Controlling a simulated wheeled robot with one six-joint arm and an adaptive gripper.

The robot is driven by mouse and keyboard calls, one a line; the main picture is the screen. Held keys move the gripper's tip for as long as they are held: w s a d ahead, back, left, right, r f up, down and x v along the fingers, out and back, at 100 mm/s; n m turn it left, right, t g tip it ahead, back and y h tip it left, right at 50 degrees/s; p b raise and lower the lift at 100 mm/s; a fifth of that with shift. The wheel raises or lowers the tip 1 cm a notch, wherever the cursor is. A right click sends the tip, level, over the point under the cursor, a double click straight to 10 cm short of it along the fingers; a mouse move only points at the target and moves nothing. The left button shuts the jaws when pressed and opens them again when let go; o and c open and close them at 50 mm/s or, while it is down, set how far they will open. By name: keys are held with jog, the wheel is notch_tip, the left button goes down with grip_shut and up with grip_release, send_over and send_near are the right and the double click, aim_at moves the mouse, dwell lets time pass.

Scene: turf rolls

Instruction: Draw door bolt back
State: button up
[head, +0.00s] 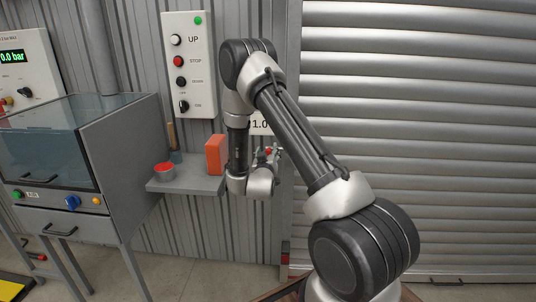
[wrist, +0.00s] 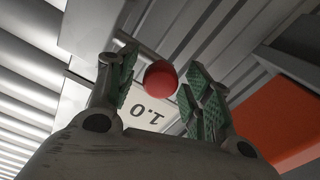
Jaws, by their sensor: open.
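The door bolt's round red knob (wrist: 160,78) shows in the wrist view between the two green-padded fingers of my gripper (wrist: 157,92). The fingers are apart, with a gap visible on the knob's left; whether the right finger touches it I cannot tell. In the head view the red knob (head: 268,150) is a small spot beside my wrist, near the left edge of the roller door (head: 420,130). My arm hides most of the bolt there. A thin bar (wrist: 82,78) shows left of the fingers in the wrist view.
A white "1.0" label (wrist: 148,112) is behind the knob. A button panel (head: 190,65) hangs above. A grey cabinet (head: 110,160) stands at left.

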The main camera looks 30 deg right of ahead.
grip_shut()
jog(key=shift+w+a, duration=0.8)
jog(key=shift+a, duration=0.3)
jog(key=shift+w+a, duration=0.75)
jog(key=shift+a, duration=0.35)
grip_release()
jog(key=shift+a, duration=0.1)
jog(key=v, duration=1.2)
